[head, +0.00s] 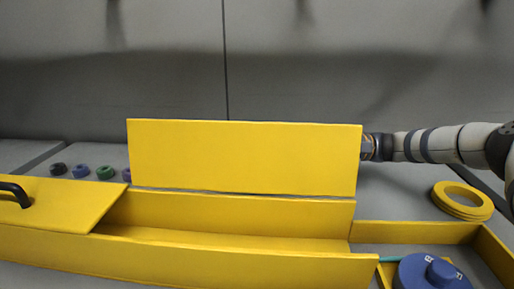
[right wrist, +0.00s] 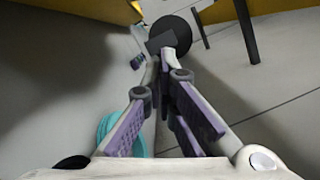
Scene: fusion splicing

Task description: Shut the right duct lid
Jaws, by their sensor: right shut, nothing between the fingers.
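The right duct lid (head: 245,157) is a plain yellow panel standing nearly upright along the far side of the yellow duct (head: 230,258). The duct's right part is open below it. My right arm (head: 435,145) comes in from the right and its end passes behind the lid's right edge, so the gripper is hidden in the head view. In the right wrist view my right gripper (right wrist: 165,82) is shut and empty. Whether it touches the lid cannot be told. My left gripper is not in view.
The left lid (head: 60,203), with a black handle (head: 14,193), lies over the duct's left part. Yellow rings (head: 462,201) and a blue dial (head: 432,274) are at right. Small coloured knobs (head: 105,173) sit behind at left. A teal coil (right wrist: 108,132) shows beside the gripper.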

